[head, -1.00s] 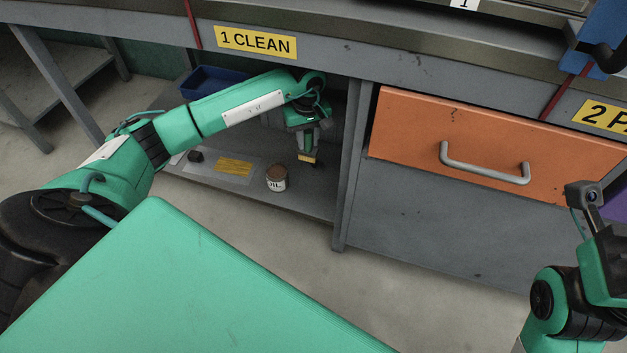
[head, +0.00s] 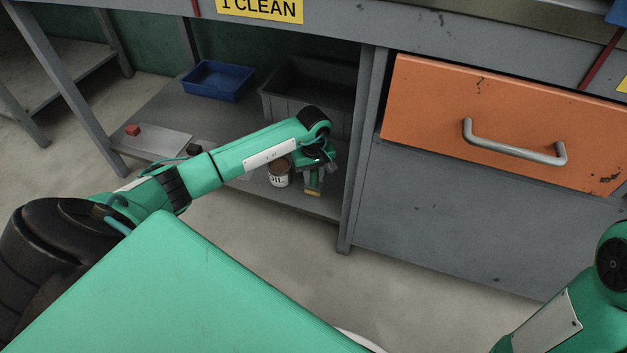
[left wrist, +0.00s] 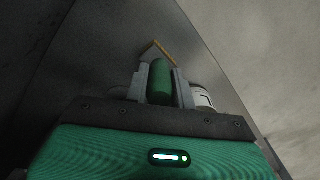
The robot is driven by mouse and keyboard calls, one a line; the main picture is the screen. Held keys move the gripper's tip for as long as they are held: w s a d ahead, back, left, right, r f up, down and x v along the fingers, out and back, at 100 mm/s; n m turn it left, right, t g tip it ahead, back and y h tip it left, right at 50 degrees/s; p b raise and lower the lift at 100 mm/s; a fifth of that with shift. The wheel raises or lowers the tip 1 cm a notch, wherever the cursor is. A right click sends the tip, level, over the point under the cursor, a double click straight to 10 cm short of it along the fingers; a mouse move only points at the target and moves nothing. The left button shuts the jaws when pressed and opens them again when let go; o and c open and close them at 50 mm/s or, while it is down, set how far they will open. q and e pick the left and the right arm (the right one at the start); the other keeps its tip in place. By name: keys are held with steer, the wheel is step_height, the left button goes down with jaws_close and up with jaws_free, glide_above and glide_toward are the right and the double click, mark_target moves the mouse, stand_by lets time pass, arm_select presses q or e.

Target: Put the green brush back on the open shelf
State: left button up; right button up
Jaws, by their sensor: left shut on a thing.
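My left gripper (head: 313,180) is shut on the green brush (left wrist: 160,82), whose green handle shows between the fingers in the left wrist view. Its tan bristle end (head: 312,192) points down in the head view. The brush is at the front right of the open shelf (head: 325,208), under the CLEAN sign. I cannot tell whether the bristles touch the shelf. My arm hides part of the shelf. My right gripper is out of view; only its arm shows at the lower right.
An oil can (head: 279,178) stands just left of the brush. A blue bin (head: 217,82) and a dark grey crate (head: 300,95) stand further back. A red block (head: 132,130) lies at the left. A divider post (head: 358,160) and orange drawer (head: 490,120) are on the right.

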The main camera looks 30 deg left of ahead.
arm_select(q)
steer(key=shift+f, duration=0.45)
steer(key=shift+r, duration=0.15)
steer(key=shift+f, duration=0.25)
steer(key=o, duration=1)
steer(key=shift+r, duration=0.1)
